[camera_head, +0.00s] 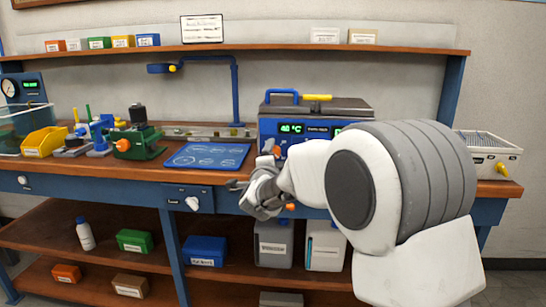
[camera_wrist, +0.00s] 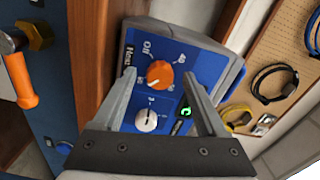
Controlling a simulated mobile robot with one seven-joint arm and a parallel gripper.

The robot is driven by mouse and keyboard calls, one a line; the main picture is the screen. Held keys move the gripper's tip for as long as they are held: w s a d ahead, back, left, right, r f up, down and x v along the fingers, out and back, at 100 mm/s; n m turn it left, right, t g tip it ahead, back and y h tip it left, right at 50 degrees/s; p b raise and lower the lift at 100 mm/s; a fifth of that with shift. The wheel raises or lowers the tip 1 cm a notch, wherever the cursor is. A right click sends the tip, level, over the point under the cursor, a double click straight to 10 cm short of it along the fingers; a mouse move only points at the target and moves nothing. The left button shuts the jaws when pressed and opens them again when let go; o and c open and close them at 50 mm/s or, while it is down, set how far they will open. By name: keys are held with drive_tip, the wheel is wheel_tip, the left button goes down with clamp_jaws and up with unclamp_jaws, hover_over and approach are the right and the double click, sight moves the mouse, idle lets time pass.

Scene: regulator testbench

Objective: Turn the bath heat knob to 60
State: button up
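The bath (camera_head: 330,105) is a blue and grey unit on the bench, with a green display (camera_head: 291,128) that seems to read about 40 °C. My arm hides much of its front. In the wrist view, its blue panel (camera_wrist: 178,52) carries an orange knob (camera_wrist: 159,74) with "Off" and other marks around it. A white knob (camera_wrist: 146,120) sits below, beside a small green light (camera_wrist: 186,111). My gripper (camera_wrist: 158,72) is open, with its fingertips on either side of the orange knob in the picture. I cannot tell whether they touch it. The gripper (camera_head: 262,190) shows before the bench edge in the head view.
A blue mat (camera_head: 207,156) lies left of the bath, with a green vise (camera_head: 138,145) farther left. A white tray (camera_head: 488,150) stands at right. An orange handle (camera_wrist: 20,82) projects at left in the wrist view. A shelf (camera_head: 250,46) runs above the bench.

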drive_tip(key=s+p, duration=0.3)
drive_tip(key=s, duration=1.4)
drive_tip(key=shift+s+a, duration=0.2)
drive_tip(key=shift+a, duration=0.1)
drive_tip(key=shift+r, duration=0.1)
drive_tip(key=s+d+f+n+g, duration=0.2)
drive_tip(key=s+d+n+g, duration=0.5)
drive_tip(key=s+d, duration=0.4)
drive_tip(key=s+d+f+n+g, duration=0.2)
drive_tip(key=s+d+n+g, duration=0.3)
drive_tip(key=s+d+n, duration=0.6)
drive_tip(key=s+r+m+p, duration=0.1)
drive_tip(key=r+p, duration=1.1)
drive_tip(key=s+a+r+p, duration=0.1)
drive_tip(key=s+r+p, duration=0.1)
drive_tip(key=r+p, duration=1.1)
drive_tip(key=shift+s+a+r+m+y, duration=0.25)
drive_tip(key=shift+s+r+m+y, duration=0.05)
drive_tip(key=shift+m, duration=0.1)
